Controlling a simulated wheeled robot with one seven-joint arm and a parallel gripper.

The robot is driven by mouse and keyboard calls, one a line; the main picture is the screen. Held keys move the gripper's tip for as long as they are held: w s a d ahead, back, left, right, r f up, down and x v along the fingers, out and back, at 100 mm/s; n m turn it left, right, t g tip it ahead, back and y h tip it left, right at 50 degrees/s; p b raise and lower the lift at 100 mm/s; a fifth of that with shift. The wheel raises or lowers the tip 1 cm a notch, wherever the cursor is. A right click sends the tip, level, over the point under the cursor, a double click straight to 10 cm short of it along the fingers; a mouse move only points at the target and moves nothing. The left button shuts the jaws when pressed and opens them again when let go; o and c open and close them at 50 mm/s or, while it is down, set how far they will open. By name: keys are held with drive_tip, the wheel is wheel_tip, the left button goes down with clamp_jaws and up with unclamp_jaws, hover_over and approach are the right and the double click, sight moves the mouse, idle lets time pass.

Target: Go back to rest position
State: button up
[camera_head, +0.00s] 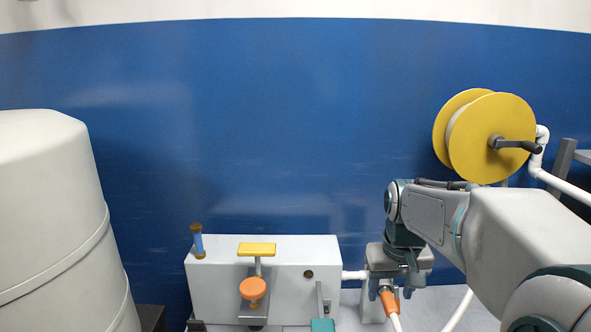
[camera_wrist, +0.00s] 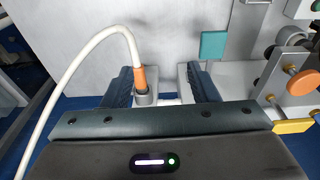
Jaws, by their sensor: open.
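My gripper (camera_head: 391,290) points down at the lower right of the head view, beside a white box. In the wrist view my gripper (camera_wrist: 160,85) has its two dark fingers spread apart. An orange connector (camera_wrist: 139,78) on a white hose (camera_wrist: 100,40) stands between the fingers, closer to the left one, with its lower end at a grey socket (camera_wrist: 145,99). I cannot tell whether it touches the left finger. In the head view the orange connector (camera_head: 389,303) shows just below the fingers, partly hidden by them.
The white box (camera_head: 215,280) carries a yellow handle (camera_head: 257,249), an orange knob (camera_head: 253,288) and a blue cylinder (camera_head: 198,242). A teal tab (camera_wrist: 212,45) is near the fingers. A yellow reel (camera_head: 490,150) stands behind my arm. A large pale tank (camera_head: 50,220) fills the left.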

drive_tip(key=s+a+f, duration=0.2)
drive_tip(key=s, duration=0.6)
drive_tip(key=s+a+f+t, duration=0.1)
drive_tip(key=s+f, duration=0.1)
drive_tip(key=s, duration=0.5)
drive_tip(key=shift+s+a+f+t, duration=0.15)
drive_tip(key=shift+s+a+t, duration=0.15)
drive_tip(key=shift+s+a, duration=0.1)
drive_tip(key=shift+c, duration=0.3)
